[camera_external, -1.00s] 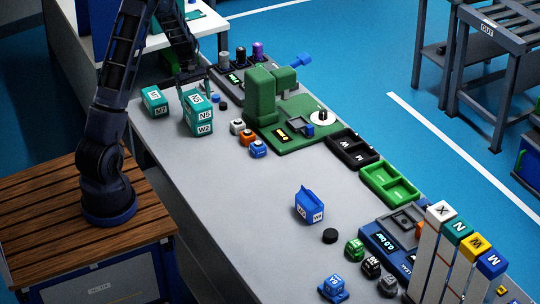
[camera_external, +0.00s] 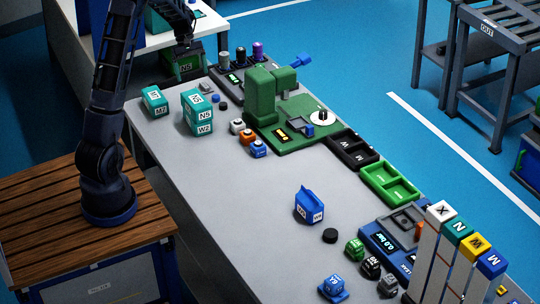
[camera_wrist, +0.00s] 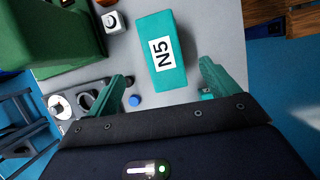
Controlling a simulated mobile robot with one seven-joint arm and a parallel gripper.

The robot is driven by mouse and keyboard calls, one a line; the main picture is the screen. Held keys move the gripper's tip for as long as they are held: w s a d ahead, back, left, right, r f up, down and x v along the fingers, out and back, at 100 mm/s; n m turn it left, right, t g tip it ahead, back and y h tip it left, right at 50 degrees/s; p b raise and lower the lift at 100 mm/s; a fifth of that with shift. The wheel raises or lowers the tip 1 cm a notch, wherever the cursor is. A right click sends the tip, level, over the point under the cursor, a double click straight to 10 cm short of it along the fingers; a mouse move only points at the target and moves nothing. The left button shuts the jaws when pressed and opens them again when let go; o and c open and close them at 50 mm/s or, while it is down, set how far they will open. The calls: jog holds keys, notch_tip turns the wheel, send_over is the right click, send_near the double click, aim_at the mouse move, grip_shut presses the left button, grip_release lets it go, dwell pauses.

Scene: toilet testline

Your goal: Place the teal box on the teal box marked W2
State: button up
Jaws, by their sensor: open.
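A teal box marked N5 (camera_external: 190,105) sits on top of the teal box marked W2 (camera_external: 191,126) on the grey table, left of the green machine. The two look aligned, edges close to flush. The N5 box's labelled top (camera_wrist: 172,75) fills the upper middle of the wrist view; the W2 box is hidden beneath it there. My gripper (camera_external: 186,44) is beyond the stack, near the table's far end. Its teal fingers (camera_wrist: 165,88) are spread apart with nothing between them, clear of the N5 box.
Another teal box, marked M7 (camera_external: 155,102), stands left of the stack. Small white, orange and blue button blocks (camera_external: 247,139) and the green machine (camera_external: 262,95) stand to the right. The table's front middle is mostly clear.

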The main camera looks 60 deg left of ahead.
jog(key=s+d+r+m+t+y, duration=0.1)
jog(key=s+d+r+m, duration=0.25)
jog(key=d+r, duration=0.55)
jog(key=s+d+r+m+y, duration=0.1)
jog(key=s+d+r+m, duration=0.35)
jog(key=d, duration=0.75)
jog(key=s+d+r+m+t+y, duration=0.1)
jog(key=s+d+r+m, duration=0.1)
jog(key=s+d+m, duration=0.2)
jog(key=s+d+r+m+t+y, duration=0.1)
jog(key=s+d+m, duration=0.4)
jog(key=s+d, duration=0.5)
notch_tip(320, 180, up, 2)
jog(key=shift+s+r+t, duration=0.25)
jog(key=shift+s+t, duration=0.55)
jog(key=shift+s, duration=0.3)
